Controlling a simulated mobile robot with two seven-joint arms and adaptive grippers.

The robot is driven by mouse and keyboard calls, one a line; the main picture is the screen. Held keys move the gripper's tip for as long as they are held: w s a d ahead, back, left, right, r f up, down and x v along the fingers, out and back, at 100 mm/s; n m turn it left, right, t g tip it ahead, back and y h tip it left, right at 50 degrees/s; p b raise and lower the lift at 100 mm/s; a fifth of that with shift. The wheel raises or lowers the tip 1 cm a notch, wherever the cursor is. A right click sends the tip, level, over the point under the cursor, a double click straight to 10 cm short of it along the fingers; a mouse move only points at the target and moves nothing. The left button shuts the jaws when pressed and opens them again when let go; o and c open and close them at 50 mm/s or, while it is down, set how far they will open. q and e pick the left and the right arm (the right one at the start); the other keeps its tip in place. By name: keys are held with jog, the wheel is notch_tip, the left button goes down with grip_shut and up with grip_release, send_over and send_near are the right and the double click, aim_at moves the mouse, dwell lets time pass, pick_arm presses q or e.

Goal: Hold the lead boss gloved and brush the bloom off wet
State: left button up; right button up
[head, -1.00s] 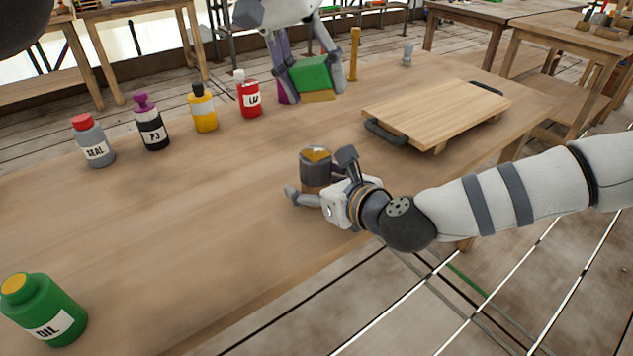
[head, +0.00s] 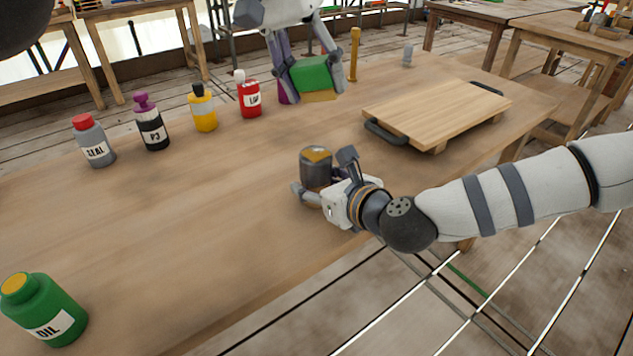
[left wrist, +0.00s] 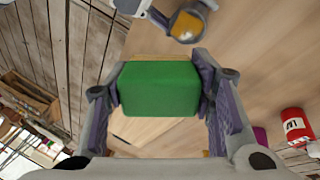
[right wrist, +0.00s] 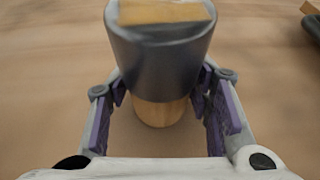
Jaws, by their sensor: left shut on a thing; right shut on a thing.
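The lead boss (head: 316,170) is a dark grey cylinder with a yellowish-tan patch on top and a wood-coloured lower part, upright over the table. My right gripper (head: 325,190) is shut on it, with one finger on each side low down. In the right wrist view the boss (right wrist: 162,60) fills the space between and beyond the fingers. My left gripper (head: 312,78) is shut on a green block with a tan underside, seemingly the brush (head: 310,74), above the table's far side. The brush (left wrist: 160,88) lies between both fingers in the left wrist view. No glove is clearly visible.
A wooden board with dark handles (head: 437,110) lies right of the boss. Grey (head: 93,142), purple-capped (head: 151,122), yellow (head: 202,108) and red (head: 248,95) bottles line the far left. A green OIL bottle (head: 43,312) stands front left. The table's middle left is clear.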

aim_at(316, 152)
dwell(0.3)
pick_arm(q)
jog(key=shift+d+f, duration=0.1)
jog(key=shift+f, duration=0.1)
jog(key=f+t, duration=0.1)
jog(key=f+t+y, duration=0.2)
jog(key=f, duration=0.1)
jog(key=shift+s+a+f+n, duration=0.1)
jog(key=shift+s+a+n, duration=0.2)
jog(key=shift+s, duration=0.1)
jog(key=shift+f, duration=1.9)
jog(key=shift+f, duration=0.6)
jog(key=shift+w, duration=0.15)
